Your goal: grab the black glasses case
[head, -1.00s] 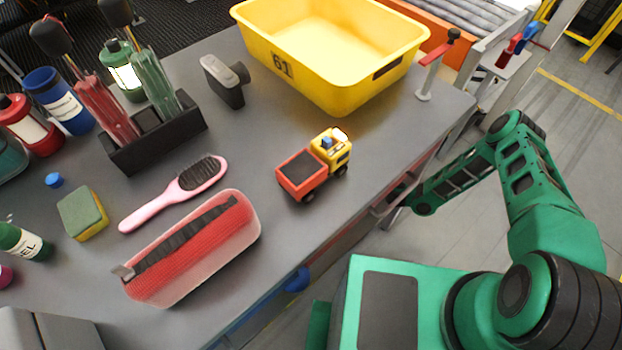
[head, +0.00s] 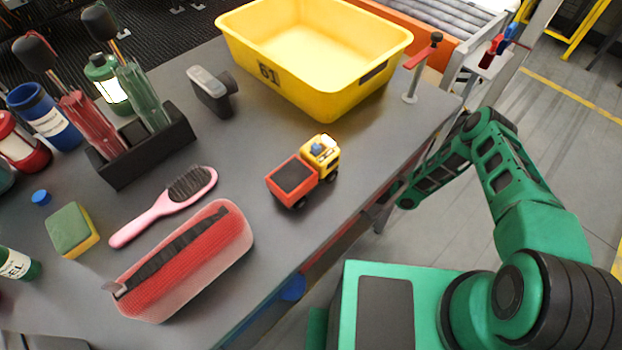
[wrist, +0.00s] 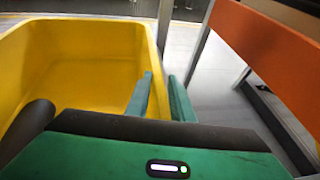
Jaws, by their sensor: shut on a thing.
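In the wrist view my gripper (wrist: 160,98) has its two green fingers on either side of the wall of a yellow tub (wrist: 152,55), one inside and one outside, shut on it. My gripper is out of sight in the head view, where my green arm runs down past the table's right edge. I cannot make out a black glasses case for certain in either view. A dark grey object with a pale end (head: 214,93) stands on the table in the head view; I cannot tell what it is.
On the grey table are a numbered yellow tub (head: 335,90), toy truck (head: 300,175), red case with black strip (head: 190,262), pink brush (head: 160,207), sponge (head: 72,229) and bottles. An orange beam (wrist: 270,45) runs right of the tub in the wrist view.

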